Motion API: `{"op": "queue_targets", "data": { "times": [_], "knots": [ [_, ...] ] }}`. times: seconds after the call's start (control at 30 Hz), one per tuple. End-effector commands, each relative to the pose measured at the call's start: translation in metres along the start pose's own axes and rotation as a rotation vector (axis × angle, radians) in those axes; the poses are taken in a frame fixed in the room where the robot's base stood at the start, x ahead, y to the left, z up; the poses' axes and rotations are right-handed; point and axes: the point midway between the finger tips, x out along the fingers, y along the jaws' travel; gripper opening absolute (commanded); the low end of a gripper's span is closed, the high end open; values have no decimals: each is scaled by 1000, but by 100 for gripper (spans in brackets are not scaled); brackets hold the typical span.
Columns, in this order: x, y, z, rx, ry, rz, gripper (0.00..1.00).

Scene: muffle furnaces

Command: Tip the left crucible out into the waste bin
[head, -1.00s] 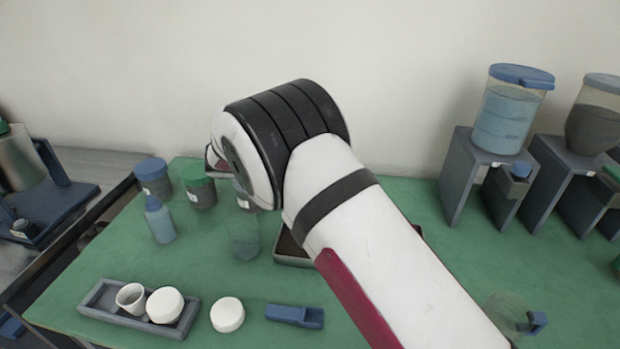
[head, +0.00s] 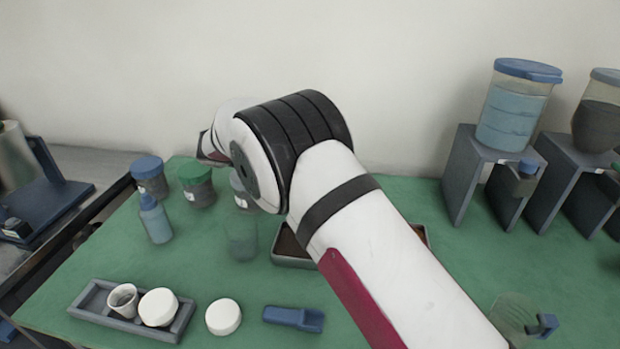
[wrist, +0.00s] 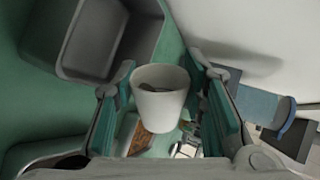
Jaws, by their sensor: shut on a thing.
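In the wrist view, my gripper (wrist: 163,76) is shut on a white crucible (wrist: 160,106), with a green-padded finger on each side. Its open mouth shows, with some dark grey content inside. A grey open-topped bin (wrist: 146,40), likely the waste bin, is at the upper left of that view, beyond the left finger and apart from the crucible. Its inside looks empty where it shows. In the head view, my arm hides the gripper, the held crucible and the bin.
In the head view, a grey tray (head: 88,303) holds another white crucible (head: 122,300) and a round white piece (head: 158,307). A bottle (head: 156,219) and lidded jars (head: 197,186) stand behind.

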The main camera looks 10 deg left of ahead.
Motion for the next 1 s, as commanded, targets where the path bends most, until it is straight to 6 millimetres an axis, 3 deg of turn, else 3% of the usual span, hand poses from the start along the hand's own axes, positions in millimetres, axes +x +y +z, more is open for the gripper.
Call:
{"op": "queue_targets", "data": {
  "times": [1.0],
  "knots": [
    [1, 0, 5, -166, 92, 1, 9]
  ]
}}
